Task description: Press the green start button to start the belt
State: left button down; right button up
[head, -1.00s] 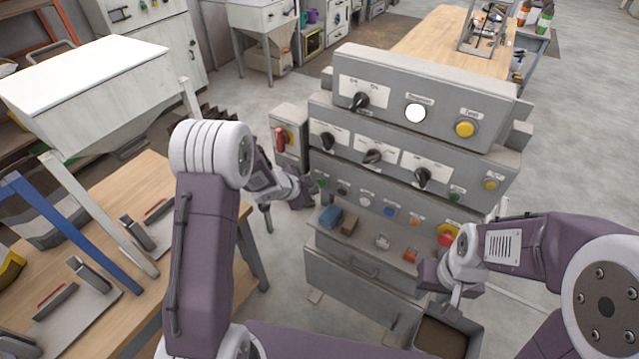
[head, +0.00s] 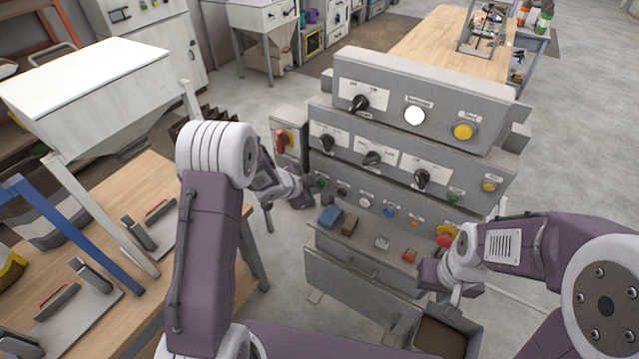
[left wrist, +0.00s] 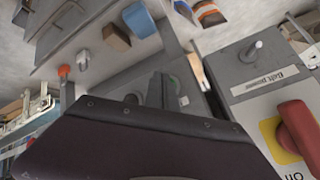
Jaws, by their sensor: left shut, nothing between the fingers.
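The grey control console (head: 420,100) stands ahead of me with tiers of knobs and buttons. A green button (head: 320,182) sits at the left end of its lower button row. Another green button (head: 454,197) is further right, below a dark knob. My left gripper (head: 303,199) is shut and empty, close to the left green button. In the left wrist view, its dark fingers (left wrist: 160,91) are together, and a green button (left wrist: 174,82) shows partly hidden beside their tips. I cannot tell whether they touch. My right gripper (head: 441,284) is low at the console's right; its fingers are unclear.
A red switch on a yellow plate (head: 283,138) is on the box left of the console; its label in the left wrist view (left wrist: 264,84) reads "Belt power". A red mushroom button (head: 446,240) is near my right gripper. Blue and brown blocks (head: 330,216) lie on the ledge.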

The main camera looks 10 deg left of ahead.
pick_arm(q)
jog(key=shift+w+d, duration=0.15)
jog(key=shift+w, duration=0.1)
dwell(0.6)
jog(key=shift+s, duration=0.1)
jog(key=shift+s+a, duration=0.25)
jog(key=shift+s, duration=0.35)
jog(key=shift+s, duration=0.1)
jog(key=s, duration=0.1)
jog(key=s+a+b, duration=0.1)
jog(key=s, duration=0.1)
jog(key=s+a+b, duration=0.1)
jog(key=s, duration=0.1)
jog(key=shift+s, duration=0.25)
